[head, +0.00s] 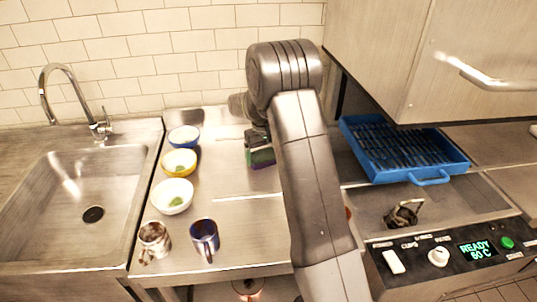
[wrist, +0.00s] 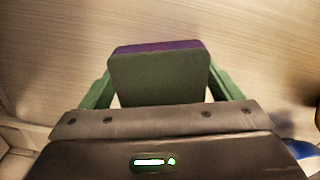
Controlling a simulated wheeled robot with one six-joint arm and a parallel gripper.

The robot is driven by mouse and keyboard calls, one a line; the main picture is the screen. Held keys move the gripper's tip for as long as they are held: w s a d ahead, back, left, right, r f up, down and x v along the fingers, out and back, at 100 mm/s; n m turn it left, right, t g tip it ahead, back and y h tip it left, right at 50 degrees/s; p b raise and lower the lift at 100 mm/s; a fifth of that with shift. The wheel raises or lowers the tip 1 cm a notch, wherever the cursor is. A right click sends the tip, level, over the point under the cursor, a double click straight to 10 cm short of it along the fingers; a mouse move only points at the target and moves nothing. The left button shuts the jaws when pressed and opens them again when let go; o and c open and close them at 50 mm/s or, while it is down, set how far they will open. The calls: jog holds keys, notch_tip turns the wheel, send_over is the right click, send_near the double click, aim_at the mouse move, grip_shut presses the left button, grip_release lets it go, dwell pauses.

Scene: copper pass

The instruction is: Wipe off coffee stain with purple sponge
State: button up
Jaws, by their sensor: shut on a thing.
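My gripper (head: 259,152) is over the metal counter (head: 240,222), left of my arm. It is shut on the purple sponge (head: 263,163). In the wrist view, the sponge (wrist: 158,76) sits between the green fingers of my gripper (wrist: 158,85), with a dark green-grey face toward the camera and a purple far edge. I cannot tell whether the sponge touches the counter. No coffee stain can be made out in either view; my arm hides part of the counter.
A blue-rimmed bowl (head: 184,140), yellow bowl (head: 167,165) and white bowl (head: 171,203) line the counter's left side. A sink (head: 60,180) is left; a blue rack (head: 427,176) and machine panel (head: 440,258) are right.

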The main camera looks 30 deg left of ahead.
aim_at(254, 156)
jog(key=shift+s+a+p, duration=0.2)
jog(key=shift+s+a, duration=1.35)
jog(key=shift+a, duration=0.25)
jog(key=shift+s+a+p, duration=0.15)
jog(key=shift+s+a, duration=1.4)
jog(key=shift+a, duration=0.25)
jog(key=shift+w+d, duration=2.1)
jog(key=shift+d, duration=0.3)
jog(key=shift+w+d+f+b, duration=0.1)
jog(key=shift+w+d+b, duration=0.1)
jog(key=shift+w+d, duration=0.85)
jog(key=shift+w+d+b, duration=0.15)
jog(key=shift+w+d, duration=0.65)
jog(key=shift+d, duration=0.45)
jog(key=shift+r+p, duration=1.9)
jog(key=shift+r, duration=1.15)
jog(key=shift+a, duration=0.1)
jog(key=shift+r+p, duration=1.05)
jog(key=shift+r, duration=0.5)
